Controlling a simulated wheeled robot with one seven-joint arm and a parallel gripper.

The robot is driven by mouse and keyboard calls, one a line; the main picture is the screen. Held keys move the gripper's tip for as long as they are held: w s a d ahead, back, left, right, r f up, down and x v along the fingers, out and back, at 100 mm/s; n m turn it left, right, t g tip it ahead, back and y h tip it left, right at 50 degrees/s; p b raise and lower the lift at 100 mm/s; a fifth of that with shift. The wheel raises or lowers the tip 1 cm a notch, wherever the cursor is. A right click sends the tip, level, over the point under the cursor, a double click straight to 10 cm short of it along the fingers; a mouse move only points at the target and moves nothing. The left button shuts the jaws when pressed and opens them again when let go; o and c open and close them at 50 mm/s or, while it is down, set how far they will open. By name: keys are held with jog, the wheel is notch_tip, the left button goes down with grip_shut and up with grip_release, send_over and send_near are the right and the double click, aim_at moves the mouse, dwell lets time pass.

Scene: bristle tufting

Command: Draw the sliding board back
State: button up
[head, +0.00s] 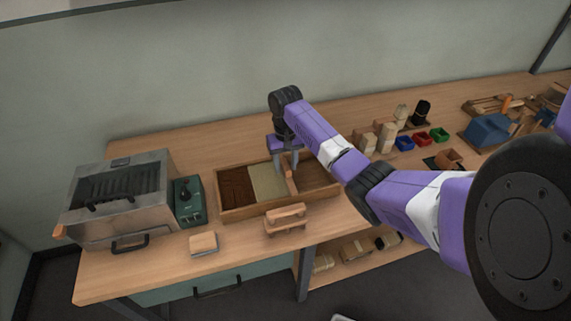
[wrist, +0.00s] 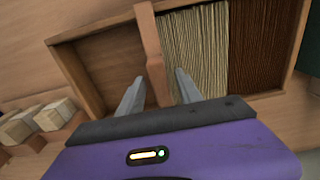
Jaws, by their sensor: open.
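The sliding board (head: 290,178) is a light wooden divider standing across the long wooden tray (head: 262,213). In the wrist view the board (wrist: 150,50) runs between the pale bristles and the empty compartment. My gripper (head: 287,172) points down into the tray at the board. In the wrist view its open fingers (wrist: 158,90) lie on either side of the board, with a visible gap on each side. Pale bristles (head: 267,183) fill the middle of the tray and dark brown bristles (head: 235,187) the left end. The compartment right of the board is empty.
A small wooden block (head: 203,243) lies near the front edge. A green control box (head: 189,201) and metal machine (head: 117,198) stand left. Wooden blocks and small coloured bins (head: 421,138) stand right.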

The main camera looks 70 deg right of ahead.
grip_shut()
dwell(1.4)
